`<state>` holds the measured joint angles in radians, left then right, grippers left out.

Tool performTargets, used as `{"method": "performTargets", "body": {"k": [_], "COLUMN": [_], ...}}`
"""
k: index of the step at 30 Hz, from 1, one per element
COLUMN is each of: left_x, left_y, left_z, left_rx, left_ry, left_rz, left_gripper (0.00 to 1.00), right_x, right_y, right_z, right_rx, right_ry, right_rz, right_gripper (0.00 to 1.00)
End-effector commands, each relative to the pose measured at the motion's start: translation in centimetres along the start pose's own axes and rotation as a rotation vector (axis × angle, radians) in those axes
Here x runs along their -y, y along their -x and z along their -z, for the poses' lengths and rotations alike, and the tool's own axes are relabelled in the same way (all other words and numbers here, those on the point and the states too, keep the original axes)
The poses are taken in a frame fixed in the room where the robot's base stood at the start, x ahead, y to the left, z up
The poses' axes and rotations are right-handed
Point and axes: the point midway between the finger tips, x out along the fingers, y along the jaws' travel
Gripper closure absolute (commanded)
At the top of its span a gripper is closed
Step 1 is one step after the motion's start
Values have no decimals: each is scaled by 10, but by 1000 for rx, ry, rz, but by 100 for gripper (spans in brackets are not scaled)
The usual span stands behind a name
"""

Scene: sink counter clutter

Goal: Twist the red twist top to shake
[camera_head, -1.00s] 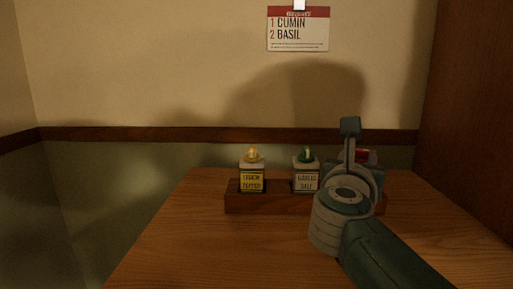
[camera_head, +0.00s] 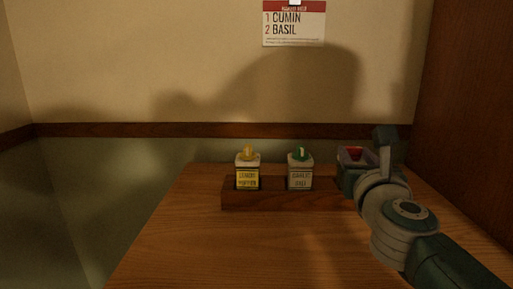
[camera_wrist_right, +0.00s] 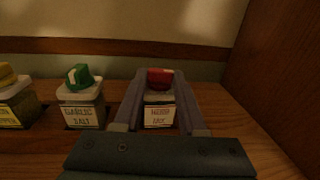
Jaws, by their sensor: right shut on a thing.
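The red twist top (camera_wrist_right: 160,77) sits on a shaker with a white label (camera_wrist_right: 160,116), at the right end of the row. In the head view this gripper (camera_head: 356,160) hides most of the shaker's body. The shaker looks upright. The label is too blurred to read surely. My left gripper is not in view.
A wooden rack (camera_head: 270,200) also holds a yellow-topped shaker (camera_head: 247,172) and a green-topped shaker (camera_head: 300,173) to the left. A card (camera_head: 294,24) on the wall reads cumin, basil. A wooden panel (camera_head: 465,110) stands close on the right. The counter (camera_head: 210,245) is clear in front.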

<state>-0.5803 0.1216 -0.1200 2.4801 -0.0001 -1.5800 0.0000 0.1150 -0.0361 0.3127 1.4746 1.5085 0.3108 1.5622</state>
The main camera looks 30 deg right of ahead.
Motion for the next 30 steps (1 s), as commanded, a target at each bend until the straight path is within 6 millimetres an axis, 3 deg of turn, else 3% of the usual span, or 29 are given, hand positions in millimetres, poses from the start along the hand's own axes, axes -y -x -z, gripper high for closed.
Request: {"method": "performTargets", "body": {"k": [30], "left_x": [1], "left_y": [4], "left_z": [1], "left_rx": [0], "left_ry": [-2], "left_rz": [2], "left_gripper": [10], "right_x": [2], "right_y": [0], "right_z": [0], "right_rx": [0], "right_ry": [-2], "right_rz": [-84], "right_gripper": [100]}}
